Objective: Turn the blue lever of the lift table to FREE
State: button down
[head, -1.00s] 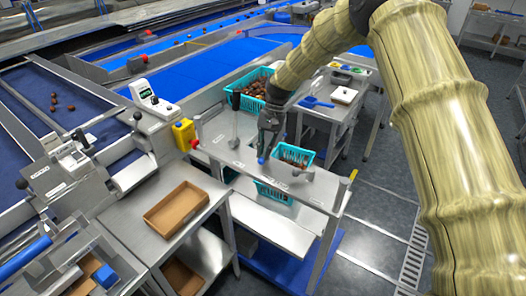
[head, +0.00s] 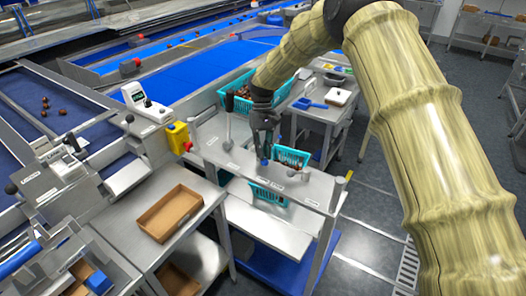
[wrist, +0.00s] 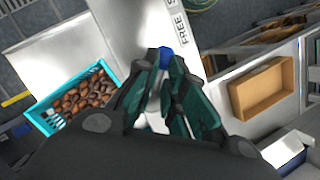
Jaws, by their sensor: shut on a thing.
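The lift table (head: 318,188) is a grey metal table with a lower blue base, in the middle of the head view. The blue lever's knob (head: 264,162) shows just below my gripper (head: 264,152), above the tabletop. In the wrist view the blue knob (wrist: 166,57) sits between the fingertips of my gripper (wrist: 165,60), which is shut on it. The fingers hide most of the lever's arm. A white label reading FREE (wrist: 178,22) lies just beyond the knob in the wrist view. Part of another label is cut off at the top edge.
A teal basket of dates (wrist: 78,98) stands close beside my gripper. A larger teal crate of dates (head: 240,103) is behind it. A brown tray (head: 170,213) lies on the left bench. Floor at right is open.

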jog(key=shift+x, duration=1)
jog(key=c, duration=1.5)
grip_release()
jog(key=shift+s+a, duration=0.1)
jog(key=shift+o, duration=1.2)
jog(key=shift+w, duration=0.2)
jog(key=shift+w+f, duration=0.15)
jog(key=shift+w, duration=0.15)
jog(key=shift+s+r, duration=0.15)
jog(key=shift+r, duration=0.4)
jog(key=v, duration=1.1)
jog(key=shift+w, duration=0.45)
